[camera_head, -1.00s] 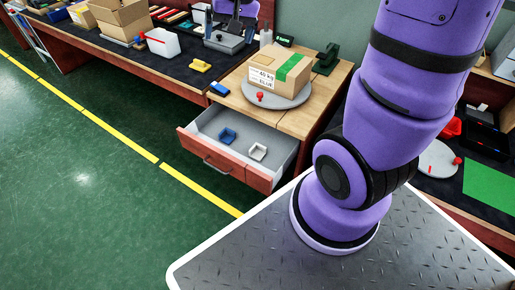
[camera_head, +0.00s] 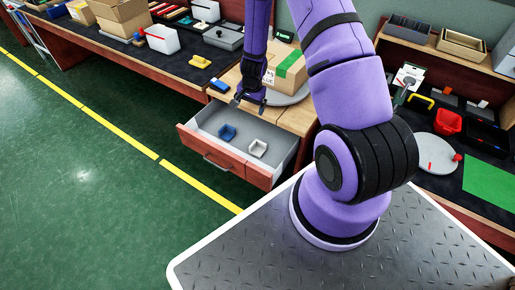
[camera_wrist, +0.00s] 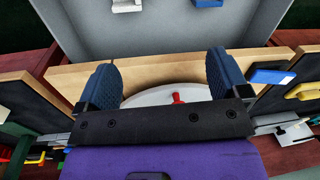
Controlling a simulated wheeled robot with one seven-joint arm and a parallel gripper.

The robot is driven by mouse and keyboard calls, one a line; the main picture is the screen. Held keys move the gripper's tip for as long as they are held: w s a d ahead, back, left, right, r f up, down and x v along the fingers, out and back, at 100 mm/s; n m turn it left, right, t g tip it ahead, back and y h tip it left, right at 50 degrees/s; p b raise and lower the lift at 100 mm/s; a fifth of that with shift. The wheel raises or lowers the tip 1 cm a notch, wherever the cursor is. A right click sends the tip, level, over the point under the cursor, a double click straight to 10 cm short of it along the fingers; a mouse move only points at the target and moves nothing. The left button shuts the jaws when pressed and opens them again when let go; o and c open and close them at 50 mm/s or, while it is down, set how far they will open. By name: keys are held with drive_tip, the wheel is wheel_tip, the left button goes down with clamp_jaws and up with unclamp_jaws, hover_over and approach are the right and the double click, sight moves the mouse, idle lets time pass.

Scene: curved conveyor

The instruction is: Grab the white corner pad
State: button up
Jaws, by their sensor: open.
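The white corner pad (camera_head: 258,148) lies in the open drawer (camera_head: 206,158), right of a blue corner pad (camera_head: 227,132). My gripper (camera_head: 250,100) hangs over the drawer's back edge, above and behind both pads. In the wrist view my gripper (camera_wrist: 160,62) is open, its two blue fingers wide apart with nothing between them. The white pad (camera_wrist: 126,5) is cut off at the top edge of that view, left of the blue pad (camera_wrist: 208,3). Both pads are apart from the fingers.
A cardboard box (camera_head: 292,70) stands on a round grey turntable (camera_head: 285,98) just behind the drawer, close to my arm. The turntable's red knob (camera_wrist: 178,98) shows between my fingers in the wrist view. A blue-and-white block (camera_head: 219,86) lies at the bench edge. The drawer is otherwise empty.

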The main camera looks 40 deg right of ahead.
drive_tip(key=m+g, duration=0.1)
drive_tip(key=m, duration=0.1)
hover_over(259, 148)
wheel_tip(259, 148, down, 11)
drive_tip(key=f, duration=0.4)
drive_tip(key=shift+s+d+f, duration=0.1)
drive_tip(key=shift+d+f, duration=0.2)
drive_tip(key=shift+f, duration=0.1)
drive_tip(key=shift+a+f, duration=0.2)
drive_tip(key=shift+f, duration=1.3)
drive_tip(key=shift+a+f, duration=0.2)
drive_tip(key=shift+f, duration=1.3)
drive_tip(key=c, duration=1)
